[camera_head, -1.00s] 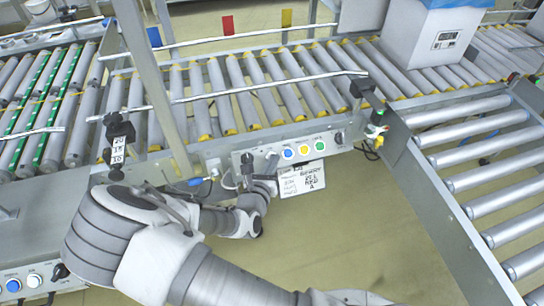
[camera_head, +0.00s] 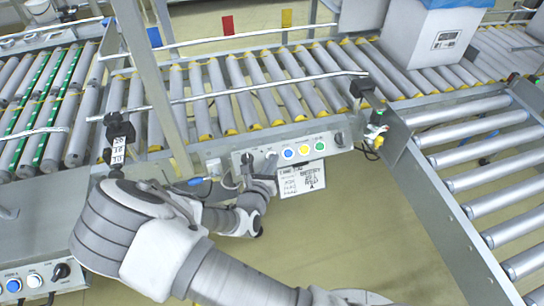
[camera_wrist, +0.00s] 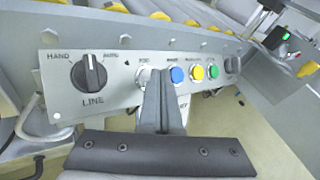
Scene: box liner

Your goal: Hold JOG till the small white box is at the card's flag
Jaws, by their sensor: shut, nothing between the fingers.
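My gripper (camera_wrist: 157,95) is shut and empty. In the wrist view its fingertips are at the leftmost button, which they mostly hide, left of the blue button (camera_wrist: 177,75); whether it is pressed in cannot be told. In the head view my gripper (camera_head: 270,163) is at the control panel (camera_head: 328,142). The handwritten card (camera_head: 302,179) hangs below the panel; one word looks like RED, but the writing is hard to read. A white box (camera_head: 425,42) with a blue liner and a label stands on the rollers at the upper right. No other white box shows on this line.
Behind the conveyor (camera_head: 235,95) are a blue flag (camera_head: 154,37), a red flag (camera_head: 228,25) and a yellow flag (camera_head: 287,18). A black HAND/AUTO knob (camera_wrist: 90,73) sits left of the buttons. A post (camera_head: 150,80) rises left of the panel.

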